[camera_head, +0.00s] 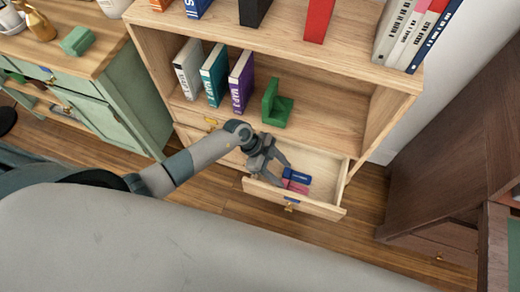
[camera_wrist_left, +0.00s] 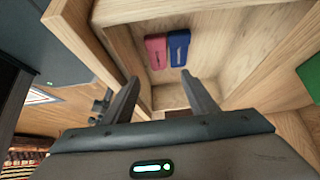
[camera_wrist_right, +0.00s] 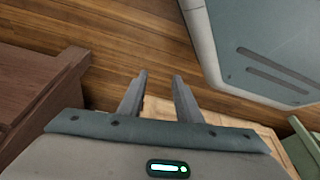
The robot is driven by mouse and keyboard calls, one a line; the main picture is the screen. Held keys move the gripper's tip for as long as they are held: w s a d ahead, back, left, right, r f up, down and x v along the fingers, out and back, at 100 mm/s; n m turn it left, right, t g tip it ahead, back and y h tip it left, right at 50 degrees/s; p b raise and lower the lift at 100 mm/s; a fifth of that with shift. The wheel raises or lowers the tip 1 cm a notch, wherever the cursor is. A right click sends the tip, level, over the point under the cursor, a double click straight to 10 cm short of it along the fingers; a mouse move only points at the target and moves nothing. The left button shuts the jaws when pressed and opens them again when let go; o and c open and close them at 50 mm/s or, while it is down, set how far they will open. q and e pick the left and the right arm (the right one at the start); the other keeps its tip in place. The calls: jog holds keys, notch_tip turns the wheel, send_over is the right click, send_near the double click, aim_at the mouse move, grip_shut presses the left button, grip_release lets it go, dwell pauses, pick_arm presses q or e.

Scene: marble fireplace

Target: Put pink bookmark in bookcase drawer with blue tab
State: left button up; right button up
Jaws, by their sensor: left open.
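The pink bookmark (camera_head: 297,187) lies in the pulled-out lower drawer of the bookcase, beside a blue bookmark (camera_head: 297,175). Both also show in the left wrist view, the pink one (camera_wrist_left: 156,51) left of the blue one (camera_wrist_left: 178,48). The drawer front (camera_head: 318,208) carries a blue tab (camera_head: 291,201) above its handle. My left gripper (camera_head: 270,172) is open and empty over the drawer's left part; its fingers (camera_wrist_left: 160,78) are apart from the bookmarks. My right gripper (camera_wrist_right: 160,75) shows only in its wrist view, with its fingers apart and nothing between them.
Several books and a green bookend (camera_head: 276,106) stand on the shelf (camera_head: 305,130) above the drawer. A green cabinet (camera_head: 125,100) is at the left, with a green block (camera_head: 77,41) on top. Dark wooden furniture (camera_head: 455,150) stands at the right, with bare floor between.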

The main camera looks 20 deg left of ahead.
pick_arm(q)
jog(key=v, duration=1.4)
jog(key=shift+a+r+p, duration=0.2)
jog(key=shift+a+p, duration=0.05)
jog(key=shift+p, duration=0.15)
pick_arm(e)
jog(key=shift+w+a+r+t, duration=0.15)
jog(key=shift+w+a+t, duration=0.1)
jog(key=shift+w+t, duration=0.1)
jog(key=shift+a, duration=0.2)
jog(key=shift+a, duration=0.55)
pick_arm(q)
jog(key=shift+a, duration=0.1)
pick_arm(e)
jog(key=shift+d, duration=0.1)
